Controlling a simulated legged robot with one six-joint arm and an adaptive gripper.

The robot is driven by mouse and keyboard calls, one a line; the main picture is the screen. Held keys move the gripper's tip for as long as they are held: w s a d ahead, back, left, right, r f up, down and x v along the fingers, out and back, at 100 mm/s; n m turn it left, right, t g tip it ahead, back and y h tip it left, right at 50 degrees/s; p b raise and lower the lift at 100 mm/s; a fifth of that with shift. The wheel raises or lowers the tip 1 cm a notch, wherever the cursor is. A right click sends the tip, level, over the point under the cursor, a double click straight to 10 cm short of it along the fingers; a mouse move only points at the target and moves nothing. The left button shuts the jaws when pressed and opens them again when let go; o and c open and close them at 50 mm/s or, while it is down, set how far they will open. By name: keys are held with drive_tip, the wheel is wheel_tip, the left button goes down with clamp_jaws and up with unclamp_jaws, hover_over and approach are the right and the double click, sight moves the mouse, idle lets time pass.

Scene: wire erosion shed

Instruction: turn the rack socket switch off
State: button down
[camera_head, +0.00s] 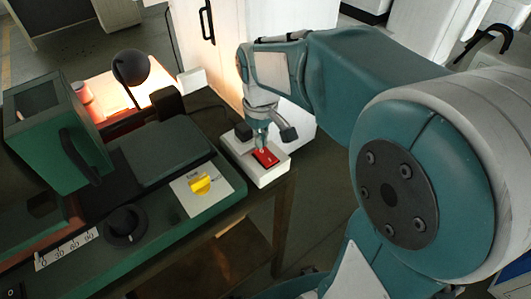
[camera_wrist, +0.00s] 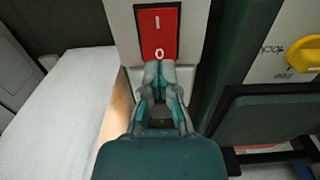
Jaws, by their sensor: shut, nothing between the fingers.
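The rack socket switch (camera_head: 266,157) is a red rocker on a white socket box (camera_head: 268,177) at the bench's right end. In the wrist view the red rocker (camera_wrist: 158,30) shows a white I at its far end and an O at its near end. My gripper (camera_head: 262,149) is over the rocker in the head view. In the wrist view my gripper (camera_wrist: 160,66) is shut and empty, its fingertips at the O end. I cannot tell whether they touch it. The near edge of the rocker is hidden by the fingertips.
A yellow knob (camera_head: 201,184) on a pale plate sits left of the socket box; it also shows in the wrist view (camera_wrist: 304,53). A green machine (camera_head: 60,130) with a black dial (camera_head: 126,226) fills the left. A white cabinet (camera_head: 222,40) stands behind.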

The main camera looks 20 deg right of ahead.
sight(262, 151)
drive_tip(key=shift+f, duration=0.9)
idle(0.6)
drive_tip(key=shift+r, duration=3.45)
drive_tip(key=shift+s+r, duration=0.1)
drive_tip(key=shift+s, duration=0.05)
drive_tip(key=s+m+t, duration=0.3)
drive_tip(key=s+t, duration=0.2)
drive_tip(key=s, duration=0.8)
drive_tip(key=shift+s+m+t, duration=0.3)
drive_tip(key=shift+s, duration=0.1)
